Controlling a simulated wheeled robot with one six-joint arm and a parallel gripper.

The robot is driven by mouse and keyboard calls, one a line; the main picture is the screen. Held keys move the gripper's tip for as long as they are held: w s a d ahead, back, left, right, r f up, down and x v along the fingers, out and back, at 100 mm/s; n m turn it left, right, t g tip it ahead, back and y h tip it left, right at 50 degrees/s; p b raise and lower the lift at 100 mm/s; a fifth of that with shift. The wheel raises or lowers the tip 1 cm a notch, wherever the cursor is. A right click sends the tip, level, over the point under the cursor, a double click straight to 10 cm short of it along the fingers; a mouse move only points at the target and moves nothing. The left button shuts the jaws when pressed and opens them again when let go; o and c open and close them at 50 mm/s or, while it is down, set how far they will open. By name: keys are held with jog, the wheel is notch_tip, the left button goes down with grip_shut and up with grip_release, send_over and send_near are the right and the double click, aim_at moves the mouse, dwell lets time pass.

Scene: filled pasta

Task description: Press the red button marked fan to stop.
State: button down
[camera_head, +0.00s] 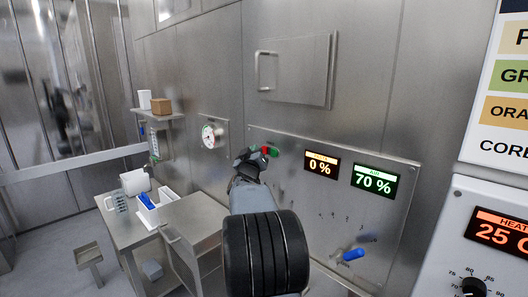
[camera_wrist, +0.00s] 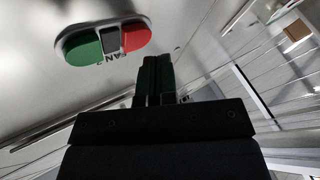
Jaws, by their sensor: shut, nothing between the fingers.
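The fan switch shows large at the upper left of the wrist view, with a red button (camera_wrist: 135,36) beside a green button (camera_wrist: 84,48) and a dark piece between them. The letters FAN show under it, upside down. In the head view the red button (camera_head: 265,150) shows small on the steel wall panel, just past my gripper (camera_head: 246,157). My gripper also shows in the wrist view (camera_wrist: 157,62). Its fingers are together and empty. The fingertips appear apart from the red button, below and right of it in the wrist view; the exact gap is unclear.
The wall panel (camera_head: 300,212) carries an orange 0 % display (camera_head: 322,163), a green 70 % display (camera_head: 377,179) and a blue handle (camera_head: 353,254). A round gauge (camera_head: 211,136) is on the wall at left. A steel table (camera_head: 120,232) with containers stands below left.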

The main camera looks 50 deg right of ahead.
jog(key=a, duration=0.5)
jog(key=shift+w, duration=0.2)
dwell(0.4)
dwell(0.7)
